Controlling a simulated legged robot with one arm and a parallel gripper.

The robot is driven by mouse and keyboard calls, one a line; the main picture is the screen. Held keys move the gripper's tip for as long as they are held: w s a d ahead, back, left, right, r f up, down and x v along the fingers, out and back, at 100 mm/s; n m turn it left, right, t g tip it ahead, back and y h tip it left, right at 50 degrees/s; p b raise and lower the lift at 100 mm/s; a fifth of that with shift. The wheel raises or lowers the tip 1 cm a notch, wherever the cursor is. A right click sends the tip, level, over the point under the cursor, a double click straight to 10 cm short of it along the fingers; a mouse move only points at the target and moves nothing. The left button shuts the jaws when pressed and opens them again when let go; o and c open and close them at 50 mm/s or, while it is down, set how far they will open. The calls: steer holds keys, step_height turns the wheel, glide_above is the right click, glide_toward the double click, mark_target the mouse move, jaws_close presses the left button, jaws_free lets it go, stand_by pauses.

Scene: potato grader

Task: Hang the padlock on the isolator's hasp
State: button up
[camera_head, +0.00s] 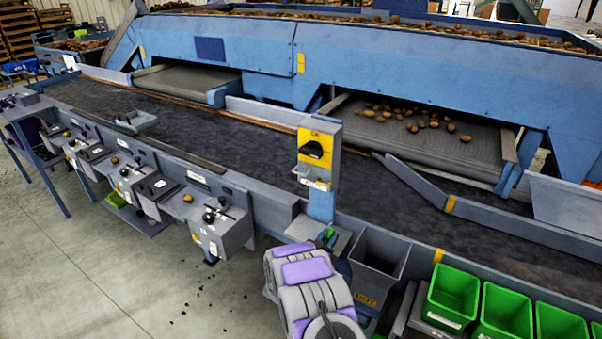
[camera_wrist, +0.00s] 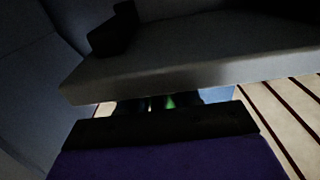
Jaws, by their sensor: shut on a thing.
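My gripper (camera_head: 327,241) is at the end of my grey and purple arm, low in the middle of the head view, mostly hidden by the arm. It is shut on a small green thing (camera_head: 329,233), probably the padlock. A green sliver (camera_wrist: 170,101) shows between dark parts in the wrist view; its shackle cannot be made out. A blue post with a yellow panel (camera_head: 320,138) stands just beyond the gripper, carrying a black piece above a small grey tray. This may be the isolator. I cannot make out a hasp.
A grey shelf (camera_head: 296,229) lies beside the gripper. An open grey bin (camera_head: 378,250) stands to its right, with several green crates (camera_head: 454,291) farther right. Control boxes (camera_head: 222,226) line the dark belt (camera_head: 230,150) at left. Floor (camera_head: 80,270) is open at lower left.

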steer(key=shift+r, duration=0.15)
steer(key=shift+r+p, duration=0.4)
steer(key=shift+r, duration=0.55)
steer(key=b+v, duration=0.1)
steer(key=v, duration=0.8)
stand_by(0.3)
steer(key=shift+r, duration=0.1)
